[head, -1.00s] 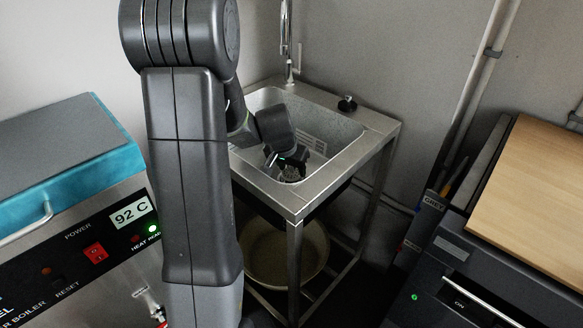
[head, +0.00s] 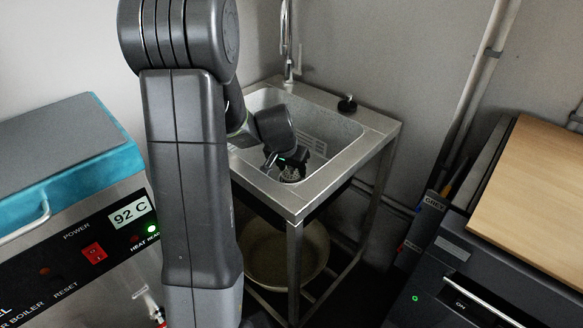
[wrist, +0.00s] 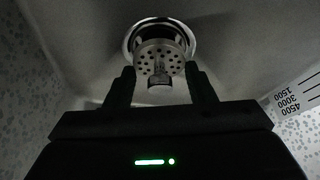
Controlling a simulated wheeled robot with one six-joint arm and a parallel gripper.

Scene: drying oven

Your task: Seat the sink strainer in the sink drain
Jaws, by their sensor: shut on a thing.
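The sink strainer (wrist: 160,56) is a round metal disc with several holes and a short knob. My gripper (wrist: 160,74) is shut on it, with the knob between the fingers. The sink drain (wrist: 133,35) is a shiny ring around a dark opening in the wrist view. The strainer overlaps the lower part of the ring there; I cannot tell if they touch. In the head view, my gripper (head: 284,162) is down inside the grey sink (head: 335,131), and the strainer shows as a small pale patch (head: 291,174) below it. The drain cannot be made out there.
A tall tap (head: 287,45) stands behind the basin, and a black knob (head: 347,104) sits on the back rim. A tan bowl (head: 284,252) is under the sink. A boiler (head: 85,235) is at left; a dark appliance (head: 460,275) is at right.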

